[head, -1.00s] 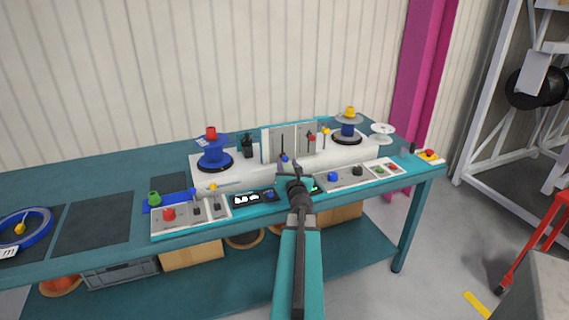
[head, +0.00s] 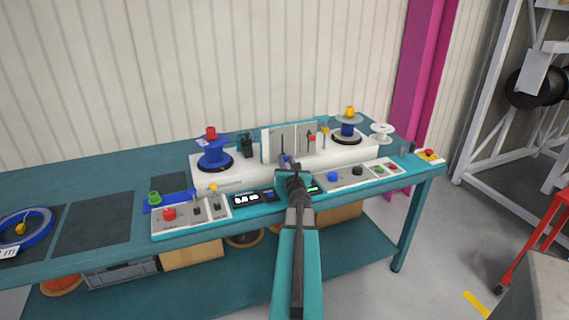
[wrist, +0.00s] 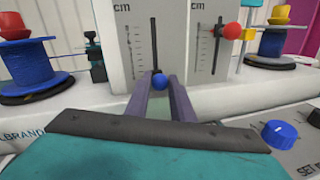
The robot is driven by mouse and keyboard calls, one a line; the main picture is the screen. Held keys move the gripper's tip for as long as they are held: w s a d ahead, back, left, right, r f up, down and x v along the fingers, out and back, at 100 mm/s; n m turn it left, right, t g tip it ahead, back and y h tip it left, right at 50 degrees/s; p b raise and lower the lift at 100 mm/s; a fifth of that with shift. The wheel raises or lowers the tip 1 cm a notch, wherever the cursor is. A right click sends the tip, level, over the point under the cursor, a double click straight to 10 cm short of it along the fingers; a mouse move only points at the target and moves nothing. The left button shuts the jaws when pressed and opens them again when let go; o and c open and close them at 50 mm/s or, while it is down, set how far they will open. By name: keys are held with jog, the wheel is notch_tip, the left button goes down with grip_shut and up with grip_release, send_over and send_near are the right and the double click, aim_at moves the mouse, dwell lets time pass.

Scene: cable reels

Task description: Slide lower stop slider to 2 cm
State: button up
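The upright white panel (head: 276,145) on the bench machine has two vertical slots with cm scales. In the wrist view, a round blue knob (wrist: 159,81) sits at the bottom of the left slot (wrist: 154,45). A red knob (wrist: 233,31) sits high on the right slot (wrist: 218,47). No label naming either slider as the lower stop is readable. My gripper (wrist: 160,78) is open, with one finger on each side of the blue knob. I cannot tell whether the fingers touch it. In the head view my gripper (head: 290,164) is in front of the panel and partly hides the knob.
A blue spool (wrist: 39,65) stands left of the panel and another spool (head: 347,130) stands right. A white control ledge with a blue button (wrist: 279,133) lies below. A small yellow knob (wrist: 248,34) protrudes right of the red one.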

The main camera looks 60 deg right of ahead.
jog(key=shift+r+p, duration=0.4)
jog(key=shift+r, duration=0.65)
grip_shut()
jog(key=o, duration=1)
grip_release()
jog(key=shift+a, duration=0.1)
jog(key=shift+s, duration=0.1)
